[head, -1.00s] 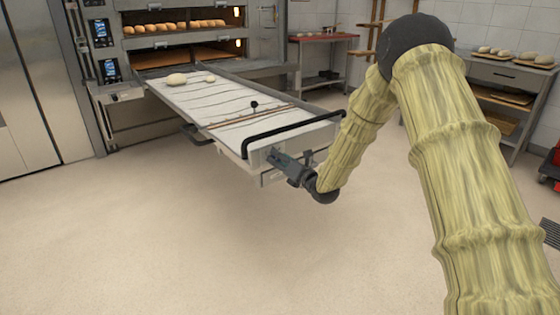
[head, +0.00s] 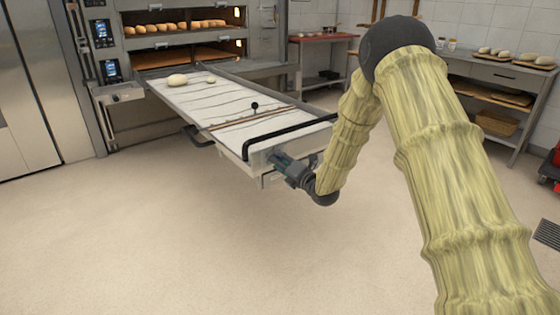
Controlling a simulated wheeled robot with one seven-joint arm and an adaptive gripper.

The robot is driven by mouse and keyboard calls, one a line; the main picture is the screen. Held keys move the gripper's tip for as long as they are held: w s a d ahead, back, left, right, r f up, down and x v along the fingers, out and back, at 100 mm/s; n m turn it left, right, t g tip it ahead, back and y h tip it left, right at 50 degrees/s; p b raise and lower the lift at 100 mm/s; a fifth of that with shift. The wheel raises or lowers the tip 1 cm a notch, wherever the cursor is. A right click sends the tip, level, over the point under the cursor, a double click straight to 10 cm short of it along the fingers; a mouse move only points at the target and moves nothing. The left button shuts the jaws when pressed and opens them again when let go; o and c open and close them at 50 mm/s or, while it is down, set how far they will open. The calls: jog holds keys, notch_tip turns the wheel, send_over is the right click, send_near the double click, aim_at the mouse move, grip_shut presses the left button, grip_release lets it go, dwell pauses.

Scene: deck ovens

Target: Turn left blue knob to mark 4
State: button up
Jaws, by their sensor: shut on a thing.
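My gripper (head: 276,158) is at the front end panel (head: 248,166) of the long loader table, below its black bar handle. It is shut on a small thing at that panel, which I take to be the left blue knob. The knob itself is hidden by the gripper, and neither its marks nor its pointer can be read in the head view. My forearm comes in from the right, with the wrist low in front of the panel.
The loader table (head: 205,98) runs back to the deck oven (head: 185,40), with dough pieces (head: 178,80) at its far end. A black bar handle (head: 290,134) spans its front. A shelf bench (head: 490,98) stands at right. The floor in front is clear.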

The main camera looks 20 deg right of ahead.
jog(key=m+p, duration=0.3)
jog(key=m, duration=0.9)
jog(key=m+p, duration=0.4)
jog(key=m, duration=0.9)
jog(key=shift+s+a+f, duration=0.1)
jog(key=shift+f, duration=0.05)
jog(key=shift+m+p, duration=0.3)
jog(key=o, duration=1)
jog(key=shift+o, duration=0.3)
